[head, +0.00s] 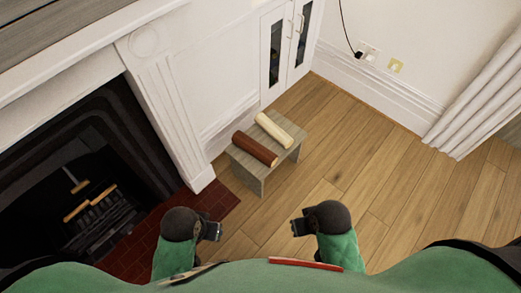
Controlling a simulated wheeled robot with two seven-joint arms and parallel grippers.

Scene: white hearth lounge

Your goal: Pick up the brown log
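The brown log (254,148) lies on a small grey wooden stool (246,172), along its near left side. A pale cream log (274,131) lies beside it, roughly parallel. My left gripper (217,231) is low in the head view, nearer to me than the stool and apart from it. My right gripper (297,227) is to the right of it, also nearer than the stool and touching neither log. Both grippers are small and dark here, and their finger gaps cannot be made out. Nothing visible is held in either.
A white fireplace surround (160,90) and dark firebox with a grate (95,215) stand at left, above a red tiled hearth (130,243). A white cabinet (283,45) stands behind the stool. Wooden floor (370,180) is clear to the right, towards a white curtain (475,105).

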